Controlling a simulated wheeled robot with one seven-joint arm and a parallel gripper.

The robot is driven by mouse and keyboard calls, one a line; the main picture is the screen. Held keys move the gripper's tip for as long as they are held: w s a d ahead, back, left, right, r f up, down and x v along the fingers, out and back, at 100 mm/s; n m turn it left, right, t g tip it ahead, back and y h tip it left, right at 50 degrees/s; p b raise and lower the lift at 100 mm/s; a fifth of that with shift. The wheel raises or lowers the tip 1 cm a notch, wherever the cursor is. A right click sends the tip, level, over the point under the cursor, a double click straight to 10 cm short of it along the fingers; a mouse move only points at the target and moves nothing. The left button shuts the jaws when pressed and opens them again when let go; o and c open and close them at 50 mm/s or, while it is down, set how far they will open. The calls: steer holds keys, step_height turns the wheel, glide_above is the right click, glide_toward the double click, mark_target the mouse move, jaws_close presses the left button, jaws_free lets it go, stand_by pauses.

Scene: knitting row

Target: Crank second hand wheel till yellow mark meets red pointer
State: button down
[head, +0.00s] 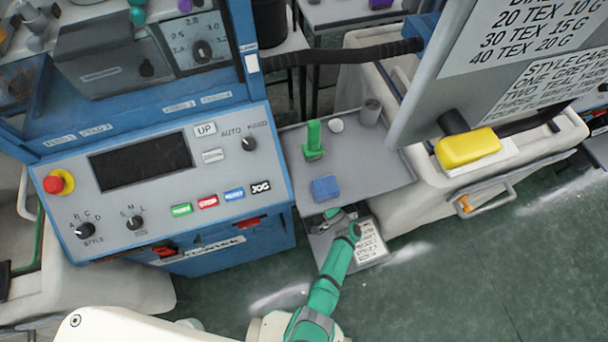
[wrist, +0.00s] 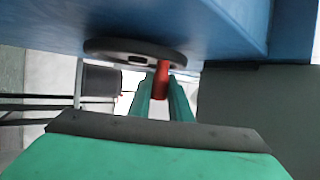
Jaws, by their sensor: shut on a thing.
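In the wrist view a dark round hand wheel (wrist: 112,50) is mounted on the underside or face of a blue machine body and is seen nearly edge-on. A red crank handle (wrist: 161,72) sticks out from it. My gripper (wrist: 160,95) has its green fingers on either side of the red handle and is shut on it. In the head view my green arm reaches down beside the machine, and my gripper (head: 336,214) is partly hidden at the grey shelf's front edge. The wheel cannot be made out there. No yellow mark or red pointer can be made out in either view.
A blue control panel (head: 220,165) stands at the left. A grey shelf (head: 372,185) holds a green post (head: 313,140), a blue block (head: 325,188) and cups. A hanging sign (head: 500,60) and a yellow block (head: 468,147) are at the right. Green floor is open at front right.

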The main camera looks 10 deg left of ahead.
steer(key=shift+a, duration=0.2)
steer(key=c, duration=1.6)
jaws_free()
steer(key=shift+c, duration=0.2)
steer(key=shift+d, duration=0.1)
steer(key=shift+d, duration=0.1)
steer(key=shift+s+d+f, duration=0.2)
steer(key=shift+d+f, duration=0.05)
steer(key=v, duration=0.6)
steer(key=shift+s+d+f, duration=0.15)
steer(key=shift+s+d, duration=0.05)
steer(key=shift+a, duration=0.1)
